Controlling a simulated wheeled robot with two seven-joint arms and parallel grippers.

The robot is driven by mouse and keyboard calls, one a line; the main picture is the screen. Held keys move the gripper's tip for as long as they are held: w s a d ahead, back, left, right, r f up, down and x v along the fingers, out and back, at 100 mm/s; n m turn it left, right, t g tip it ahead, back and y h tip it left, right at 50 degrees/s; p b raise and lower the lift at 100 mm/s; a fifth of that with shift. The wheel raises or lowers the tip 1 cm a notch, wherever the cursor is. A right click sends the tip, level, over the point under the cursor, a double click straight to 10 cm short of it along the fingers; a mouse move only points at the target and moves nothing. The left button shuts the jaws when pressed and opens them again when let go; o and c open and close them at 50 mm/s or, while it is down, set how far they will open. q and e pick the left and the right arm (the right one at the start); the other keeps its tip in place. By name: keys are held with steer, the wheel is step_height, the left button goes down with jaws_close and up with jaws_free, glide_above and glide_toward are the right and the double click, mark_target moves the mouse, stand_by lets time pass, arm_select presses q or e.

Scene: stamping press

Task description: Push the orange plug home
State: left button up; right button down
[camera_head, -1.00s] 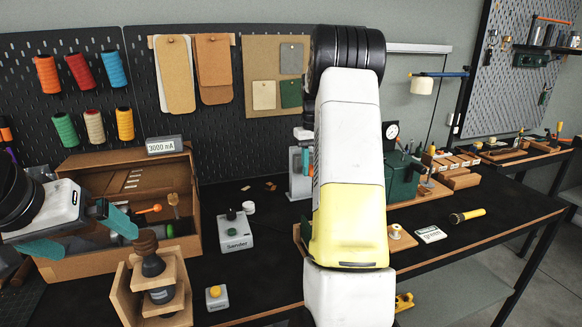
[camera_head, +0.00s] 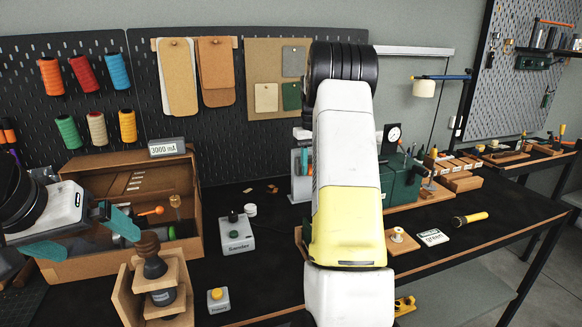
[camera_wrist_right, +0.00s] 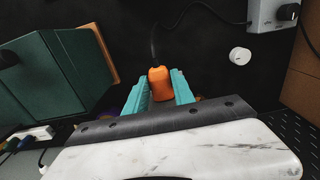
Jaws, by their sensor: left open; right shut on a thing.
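The orange plug (camera_wrist_right: 158,84) shows in the right wrist view, between the teal fingers of my right gripper (camera_wrist_right: 160,88), which is shut on it. A dark cord runs from the plug away over the black bench. No socket can be made out at the plug's far end. In the head view my right arm hides the right gripper and the plug. My left gripper (camera_head: 98,236) is open and empty at the left, in front of the cardboard box.
A sander charger block (camera_head: 237,233) stands mid-bench with a white cap (camera_wrist_right: 239,56) near it. A wooden stand (camera_head: 157,290) is at the front left. A green press (camera_head: 400,182) stands behind my right arm. A flashlight (camera_head: 469,217) lies at the right.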

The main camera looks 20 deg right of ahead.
steer(key=c, duration=1)
jaws_free()
steer(key=shift+w, duration=0.1)
step_height(320, 180, up, 8)
steer(key=shift+f, duration=0.25)
steer(key=shift+r, duration=0.15)
